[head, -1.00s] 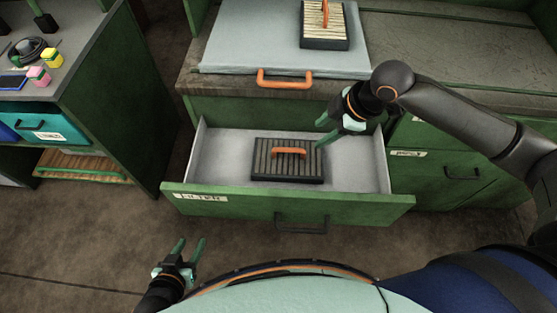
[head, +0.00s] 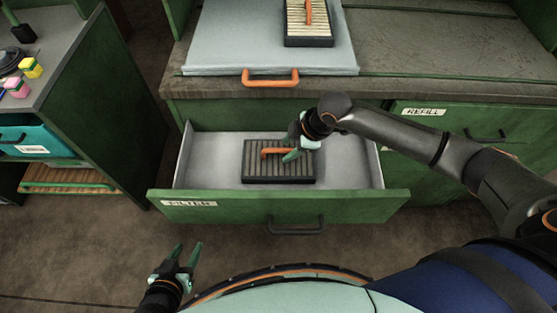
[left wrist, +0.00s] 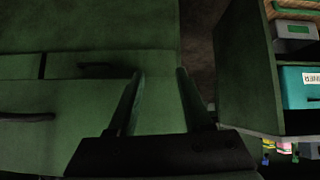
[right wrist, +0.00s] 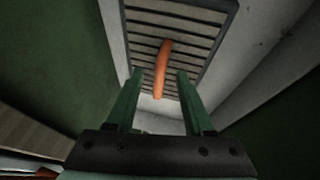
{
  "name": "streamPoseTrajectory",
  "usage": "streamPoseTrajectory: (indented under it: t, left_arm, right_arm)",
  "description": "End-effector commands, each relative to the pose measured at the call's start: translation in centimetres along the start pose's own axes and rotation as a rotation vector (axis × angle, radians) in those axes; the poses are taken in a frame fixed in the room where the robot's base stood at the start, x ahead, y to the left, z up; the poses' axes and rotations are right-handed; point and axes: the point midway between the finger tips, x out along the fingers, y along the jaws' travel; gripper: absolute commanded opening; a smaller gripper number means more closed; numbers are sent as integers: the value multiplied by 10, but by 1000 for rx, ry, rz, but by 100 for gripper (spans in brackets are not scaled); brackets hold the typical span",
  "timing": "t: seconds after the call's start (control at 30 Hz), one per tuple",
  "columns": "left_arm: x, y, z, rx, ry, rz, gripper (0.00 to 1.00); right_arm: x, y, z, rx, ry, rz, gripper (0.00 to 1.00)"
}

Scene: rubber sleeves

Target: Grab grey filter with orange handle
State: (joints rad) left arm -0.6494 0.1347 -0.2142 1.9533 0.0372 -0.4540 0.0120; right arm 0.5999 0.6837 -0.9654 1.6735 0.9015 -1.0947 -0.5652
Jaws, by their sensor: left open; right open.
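A grey slatted filter (head: 256,173) with a dark frame lies flat in the open drawer. Its orange handle (head: 272,151) stands up across its middle. My right gripper (head: 288,157) is open over the right part of the filter, at the right end of the handle. In the right wrist view the filter (right wrist: 200,32) is ahead, and its orange handle (right wrist: 162,68) shows between the two open green fingers (right wrist: 158,82). I cannot tell whether the fingers touch it. My left gripper (head: 190,250) is open and empty, low in front of the drawer.
The pulled-out drawer (head: 350,165) has raised walls and a front labelled FILTER. Above it, a lighter filter (head: 309,40) with an orange handle lies on a grey lid (head: 230,45) with an orange grip (head: 270,84). A shelf unit (head: 110,120) stands at the left.

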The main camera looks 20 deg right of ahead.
Motion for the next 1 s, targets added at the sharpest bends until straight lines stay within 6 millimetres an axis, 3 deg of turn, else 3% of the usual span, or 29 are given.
streamPoseTrajectory:
  t: [0.2, 0.67, 1.0]
  left_arm:
    - [0, 1, -2, 0, 2, 2, 50]
    - [-2, 2, 2, -1, -5, 3, 50]
    - [-2, 2, 3, 0, -6, 3, 50]
  right_arm:
    - [0, 0, 0, -1, 0, 0, 51]
    - [0, 0, 0, 0, 0, 0, 0]
    - [0, 0, 0, 0, 0, 0, 0]
